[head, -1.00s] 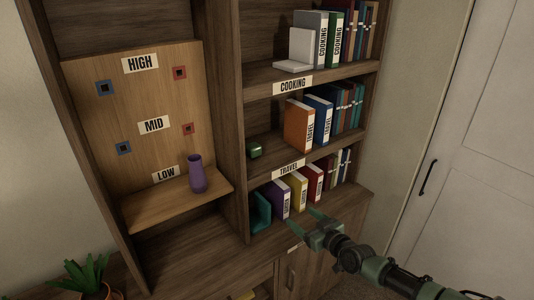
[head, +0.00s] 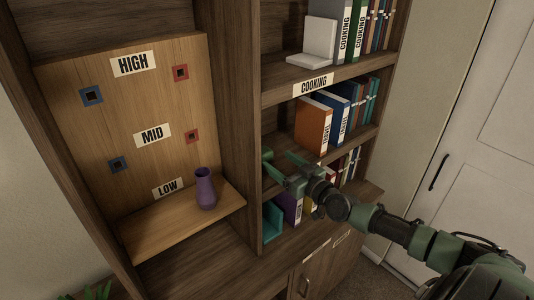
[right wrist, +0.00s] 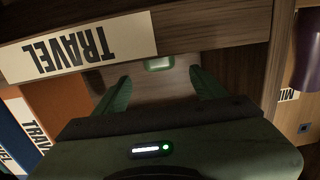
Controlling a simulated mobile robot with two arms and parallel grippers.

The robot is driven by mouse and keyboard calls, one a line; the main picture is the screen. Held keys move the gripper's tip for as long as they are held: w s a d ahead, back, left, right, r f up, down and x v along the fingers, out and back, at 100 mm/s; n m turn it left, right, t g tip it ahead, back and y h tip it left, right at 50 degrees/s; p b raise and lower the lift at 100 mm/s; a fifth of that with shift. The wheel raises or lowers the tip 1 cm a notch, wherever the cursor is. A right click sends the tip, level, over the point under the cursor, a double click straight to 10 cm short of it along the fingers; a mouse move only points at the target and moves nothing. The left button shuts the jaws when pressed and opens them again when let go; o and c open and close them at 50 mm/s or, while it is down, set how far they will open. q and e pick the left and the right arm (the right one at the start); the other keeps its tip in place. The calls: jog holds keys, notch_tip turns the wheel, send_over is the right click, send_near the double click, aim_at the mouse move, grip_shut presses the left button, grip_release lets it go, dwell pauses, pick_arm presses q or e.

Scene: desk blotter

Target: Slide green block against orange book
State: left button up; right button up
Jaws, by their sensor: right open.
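The green block (head: 267,154) sits on the middle shelf, near the upright divider at the shelf's left end. It also shows in the right wrist view (right wrist: 159,64), beyond and between my fingertips. The orange book (head: 312,125) stands upright on the same shelf, to the right of the block with a gap between them. It shows at the left of the right wrist view (right wrist: 57,92). My right gripper (head: 276,160) is open and empty at the front of that shelf, its fingers pointing toward the block. My left gripper is not in view.
The TRAVEL label (right wrist: 78,48) on the shelf edge is close to my right gripper. A blue book (head: 338,118) stands right of the orange one. The divider (head: 236,130) bounds the shelf at left. A purple vase (head: 205,188) stands on the low ledge.

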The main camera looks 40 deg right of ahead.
aim_at(269, 154)
jog(key=shift+w, duration=0.4)
jog(key=shift+s+r, duration=0.3)
jog(key=shift+s, duration=0.3)
jog(key=shift+w, duration=0.15)
jog(key=w, duration=0.2)
jog(key=w+b, duration=0.1)
jog(key=w, duration=0.3)
jog(key=shift+w+a+f, duration=0.15)
jog(key=shift+w+a, duration=0.1)
jog(key=shift+w, duration=0.4)
jog(key=shift+w+a, duration=0.1)
jog(key=shift+w, duration=0.25)
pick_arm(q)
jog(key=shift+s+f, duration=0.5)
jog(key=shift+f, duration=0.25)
pick_arm(e)
grip_shut()
